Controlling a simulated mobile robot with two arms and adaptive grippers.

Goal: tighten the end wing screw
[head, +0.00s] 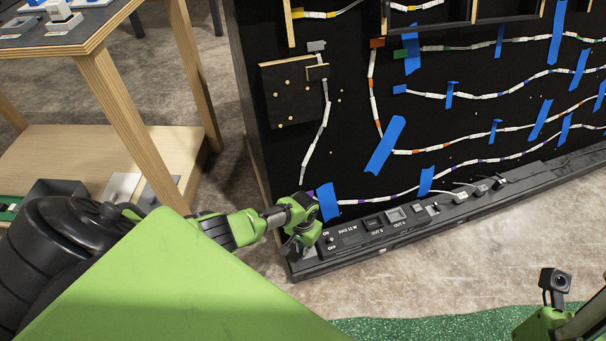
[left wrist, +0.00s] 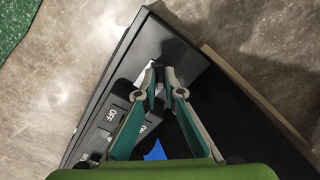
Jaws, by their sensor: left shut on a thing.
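My left gripper (head: 303,240) is at the left end of the black console bar (head: 345,258), beside the ON/OFF switch (head: 330,239). In the left wrist view its fingertips (left wrist: 158,78) are close together on something small at the bar's end. This looks like the end wing screw, but the fingers hide nearly all of it. A small whitish patch (left wrist: 147,75) shows beside the tips. Of my right arm, only a green wrist part and its camera show at the bottom right of the head view; its fingers are out of frame.
A black panel (head: 275,160) with LED strips and blue tape (head: 384,145) rises behind the bar. A wooden table (head: 115,75) stands at the left. Bare floor (head: 440,265) and a green mat (head: 440,327) lie in front of the bar.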

